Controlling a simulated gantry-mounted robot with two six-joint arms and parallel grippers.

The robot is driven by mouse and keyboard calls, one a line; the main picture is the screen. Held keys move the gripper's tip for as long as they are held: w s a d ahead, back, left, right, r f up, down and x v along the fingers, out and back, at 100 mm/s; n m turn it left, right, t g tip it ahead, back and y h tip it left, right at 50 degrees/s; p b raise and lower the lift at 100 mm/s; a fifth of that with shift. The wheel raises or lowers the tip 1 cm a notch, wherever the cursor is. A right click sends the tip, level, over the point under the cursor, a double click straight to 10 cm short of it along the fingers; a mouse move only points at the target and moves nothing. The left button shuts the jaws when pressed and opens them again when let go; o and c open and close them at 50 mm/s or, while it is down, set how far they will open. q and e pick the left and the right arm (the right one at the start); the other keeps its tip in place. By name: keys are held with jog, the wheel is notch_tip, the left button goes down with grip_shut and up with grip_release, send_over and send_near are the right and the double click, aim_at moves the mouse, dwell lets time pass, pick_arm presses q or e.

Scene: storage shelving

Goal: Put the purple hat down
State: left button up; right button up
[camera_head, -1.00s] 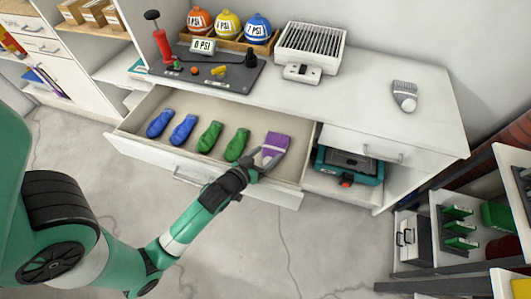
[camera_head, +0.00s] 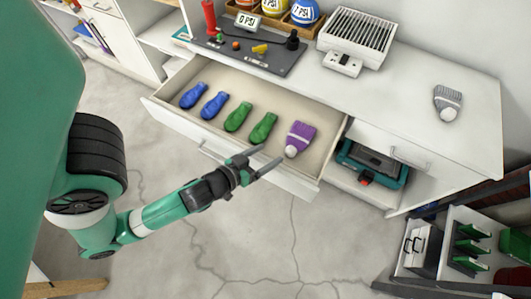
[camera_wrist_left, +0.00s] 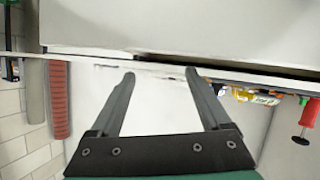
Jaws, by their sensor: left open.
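The purple hat (camera_head: 300,138) has a white pompom and lies in the open drawer (camera_head: 190,126), at its right end. My left gripper (camera_head: 265,162) is open and empty. In the head view it appears at the drawer's front edge, just below and left of the hat and apart from it. The left wrist view shows the two fingers (camera_wrist_left: 160,82) spread with nothing between them. The hat does not show in the left wrist view. My right gripper is not in view.
A grey hat (camera_head: 447,102) lies on the white counter (camera_head: 400,90). A teal case (camera_head: 372,165) sits in the compartment right of the drawer.

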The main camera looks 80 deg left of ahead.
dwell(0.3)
pick_arm(q)
jog(key=w+d+r+m+t+h, duration=0.1)
jog(key=w+d+r+m+t, duration=0.2)
jog(key=w+r, duration=0.85)
jog(key=w+d+r+t+h, duration=0.1)
jog(key=w+d+r+t, duration=0.4)
jog(key=r, duration=1.1)
jog(key=s+d+r+m+t+h, duration=0.1)
jog(key=d+r+m+t+h, duration=0.2)
jog(key=r, duration=1.1)
jog(key=d+r+m+t+h, duration=0.3)
jog(key=d+r+t+h, duration=0.1)
jog(key=r, duration=0.9)
jog(key=shift+s+d+r+m+t, duration=0.25)
jog(key=shift+s+r+m+t, duration=0.15)
jog(key=shift+t, duration=0.1)
jog(key=shift+r, duration=0.1)
